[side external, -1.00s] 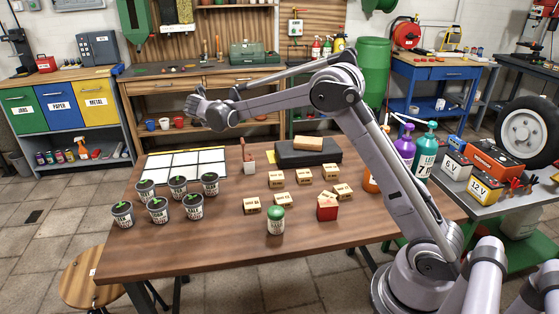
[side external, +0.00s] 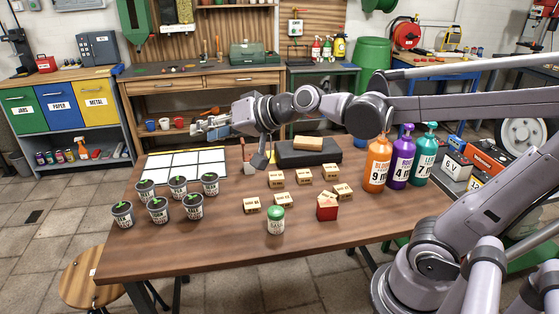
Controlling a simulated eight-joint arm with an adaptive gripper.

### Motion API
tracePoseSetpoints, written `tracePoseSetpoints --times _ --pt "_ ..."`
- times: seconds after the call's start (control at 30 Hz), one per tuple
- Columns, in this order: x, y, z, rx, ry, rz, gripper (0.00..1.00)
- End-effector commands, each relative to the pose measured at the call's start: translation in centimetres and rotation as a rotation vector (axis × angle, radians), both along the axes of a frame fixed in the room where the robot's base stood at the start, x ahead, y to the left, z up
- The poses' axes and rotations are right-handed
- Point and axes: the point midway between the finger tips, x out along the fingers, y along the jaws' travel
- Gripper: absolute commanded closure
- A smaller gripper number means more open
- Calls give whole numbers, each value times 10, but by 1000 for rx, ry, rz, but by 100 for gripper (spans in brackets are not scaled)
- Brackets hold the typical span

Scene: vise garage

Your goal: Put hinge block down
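Several small wooden blocks with dark lettering (side external: 276,180) lie on the middle of the wooden table; the lettering is too small for me to tell which is the hinge block. A longer plain wooden block (side external: 308,143) lies on a black slab (side external: 318,158) at the back of the table. My gripper (side external: 232,142) is at the back left of the blocks, above the table near the white-squared board (side external: 185,163). Pale parts point left and a dark part hangs down. I cannot make out its opening or anything held in it.
Several labelled pots (side external: 158,210) stand at the left. A green-lidded jar (side external: 276,220) and a red box (side external: 327,209) stand toward the front. Orange, purple and teal bottles (side external: 403,160) stand at the right. The front of the table is clear.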

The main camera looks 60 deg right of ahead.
Motion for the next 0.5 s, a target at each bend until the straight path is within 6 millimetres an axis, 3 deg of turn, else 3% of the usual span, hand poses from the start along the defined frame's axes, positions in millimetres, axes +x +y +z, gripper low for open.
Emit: tracePoseSetpoints --times 0.03,0.2,0.33,0.5 --pt "-28 0 -26 -107 70 49 65" --pt "-104 -19 -98 -408 292 171 65" --pt "-139 -35 -128 -541 402 215 65" --pt "-154 -43 -139 -596 452 231 65"
